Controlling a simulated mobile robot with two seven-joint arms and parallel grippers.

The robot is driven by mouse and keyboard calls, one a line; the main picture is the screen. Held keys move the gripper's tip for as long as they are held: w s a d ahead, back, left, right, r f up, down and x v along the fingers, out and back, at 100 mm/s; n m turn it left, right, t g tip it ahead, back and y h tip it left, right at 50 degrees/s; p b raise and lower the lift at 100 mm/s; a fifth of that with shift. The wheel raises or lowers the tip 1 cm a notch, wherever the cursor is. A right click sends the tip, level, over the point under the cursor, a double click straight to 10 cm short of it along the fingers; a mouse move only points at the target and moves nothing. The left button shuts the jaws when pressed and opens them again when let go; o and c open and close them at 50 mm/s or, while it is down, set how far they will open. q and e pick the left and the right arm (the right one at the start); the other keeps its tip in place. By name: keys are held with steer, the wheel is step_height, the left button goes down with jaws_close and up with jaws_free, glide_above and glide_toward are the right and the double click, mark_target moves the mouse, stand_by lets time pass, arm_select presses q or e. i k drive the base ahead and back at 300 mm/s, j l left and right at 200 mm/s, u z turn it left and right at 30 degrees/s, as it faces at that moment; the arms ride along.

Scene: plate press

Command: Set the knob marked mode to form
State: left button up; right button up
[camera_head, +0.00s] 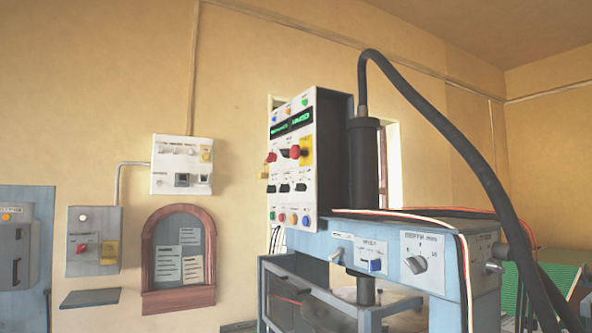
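A white control panel (293,205) on the blue press carries a green-lit display (291,123), red knobs, a row of small black knobs (285,188) and coloured buttons. The labels on this panel are too small to read, so I cannot tell which knob is marked mode or where it points. A grey knob (416,264) on the press front sits under a label that reads like depth mm. Neither of my grippers is in view.
The blue press frame (455,291) fills the lower right, with a thick black hose (447,128) arching over it. A white wall box (181,181), a grey switch box (92,256) and a red-framed notice board (179,296) are on the wall at left.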

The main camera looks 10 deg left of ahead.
mark_target(285, 154)
steer(key=i+j+z, duration=0.25)
steer(key=j+z, duration=0.3)
steer(key=i+j+z, duration=0.25)
steer(key=j, duration=0.2)
steer(key=j+z, duration=0.3)
